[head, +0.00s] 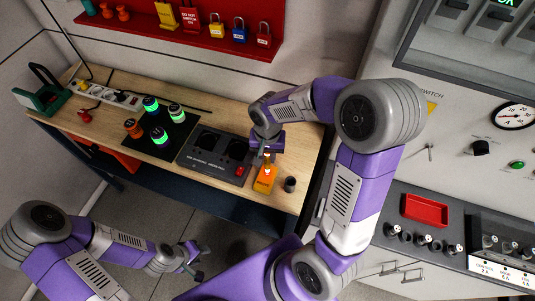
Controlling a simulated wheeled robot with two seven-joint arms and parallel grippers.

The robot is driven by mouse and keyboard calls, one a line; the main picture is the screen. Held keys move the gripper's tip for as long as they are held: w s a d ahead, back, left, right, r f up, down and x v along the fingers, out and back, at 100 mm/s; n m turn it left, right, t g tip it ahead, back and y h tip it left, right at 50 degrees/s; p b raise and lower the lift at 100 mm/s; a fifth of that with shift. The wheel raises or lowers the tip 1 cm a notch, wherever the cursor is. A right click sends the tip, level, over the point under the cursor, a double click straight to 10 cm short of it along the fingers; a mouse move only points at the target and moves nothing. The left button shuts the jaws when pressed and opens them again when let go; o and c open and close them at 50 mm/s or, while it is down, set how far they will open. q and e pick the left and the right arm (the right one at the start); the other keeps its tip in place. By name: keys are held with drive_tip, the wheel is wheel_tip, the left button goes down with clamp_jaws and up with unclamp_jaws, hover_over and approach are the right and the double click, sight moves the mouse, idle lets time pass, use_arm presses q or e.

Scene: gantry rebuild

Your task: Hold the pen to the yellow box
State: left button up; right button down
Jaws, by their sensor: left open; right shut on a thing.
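The yellow box (264,181), orange-yellow in this light, lies on the wooden bench near its right end. My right gripper (267,153) is just above and behind the box's far end, pointing down. It is shut on a thin thing, which I take to be the pen; the pen is too small and covered to make out clearly. I cannot tell whether the pen touches the box. My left gripper (192,262) is open and empty, low in front of the bench and apart from it.
A small dark cup (290,184) stands just right of the box. A dark panel with two round recesses (214,158) lies to its left. Further left, a black mat (177,156) bears several green- and orange-topped cylinders. Padlocks hang on the red board (180,33) behind.

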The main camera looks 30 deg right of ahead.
drive_tip(key=shift+f+b, duration=0.55)
drive_tip(key=shift+f, duration=0.05)
idle(0.8)
idle(1.0)
drive_tip(key=shift+r+p, duration=2.75)
drive_tip(key=shift+r, duration=0.8)
drive_tip(key=shift+f, duration=0.1)
